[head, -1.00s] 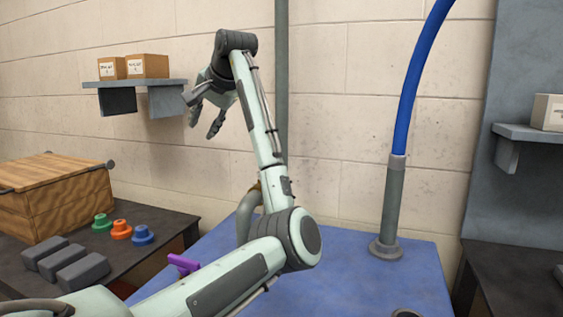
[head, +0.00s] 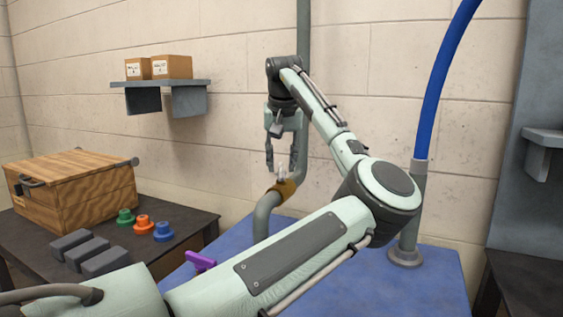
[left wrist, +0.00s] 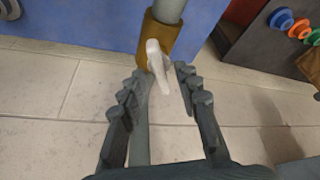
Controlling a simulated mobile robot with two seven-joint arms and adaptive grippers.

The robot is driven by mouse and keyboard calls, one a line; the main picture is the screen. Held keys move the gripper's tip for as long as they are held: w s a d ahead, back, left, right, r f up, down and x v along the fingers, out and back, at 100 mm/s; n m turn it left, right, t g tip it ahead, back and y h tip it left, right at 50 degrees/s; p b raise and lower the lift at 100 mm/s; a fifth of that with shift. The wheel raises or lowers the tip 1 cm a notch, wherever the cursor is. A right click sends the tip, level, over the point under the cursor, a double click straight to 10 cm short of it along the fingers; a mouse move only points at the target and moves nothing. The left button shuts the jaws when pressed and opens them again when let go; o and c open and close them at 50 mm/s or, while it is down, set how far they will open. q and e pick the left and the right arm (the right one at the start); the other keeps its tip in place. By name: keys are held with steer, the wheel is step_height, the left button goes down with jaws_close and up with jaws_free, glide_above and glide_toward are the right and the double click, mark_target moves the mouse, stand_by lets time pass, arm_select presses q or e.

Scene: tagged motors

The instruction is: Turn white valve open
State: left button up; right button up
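The white valve handle (head: 281,172) sits on a brass-brown valve body (head: 285,189) on a grey pipe (head: 262,219) in the head view. My left gripper (head: 283,174) points down just above the handle. In the left wrist view the handle (left wrist: 157,62) lies between the spread fingers of the gripper (left wrist: 164,82), near the tips, with gaps on both sides. The brown valve body (left wrist: 160,38) is just beyond. The gripper is open and not closed on the handle. My right gripper is not in view.
A purple handle (head: 201,260) stands on the blue table (head: 420,285). A blue hose rises from a grey post (head: 408,240). A dark table at left holds a wooden crate (head: 75,190), coloured knobs (head: 143,224) and grey blocks (head: 88,255). A shelf with boxes (head: 172,67) is on the wall.

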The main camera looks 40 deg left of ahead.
arm_select(q)
steer(key=shift+f, duration=0.15)
jaws_close()
steer(key=shift+a, duration=0.1)
stand_by(0.3)
steer(key=m+h, duration=0.1)
steer(key=m, duration=0.2)
steer(key=shift+a+t, duration=0.1)
steer(key=shift+t, duration=0.3)
steer(key=shift+m+t+h, duration=0.3)
steer(key=shift+m+h, duration=0.1)
steer(key=shift+m, duration=0.9)
jaws_free()
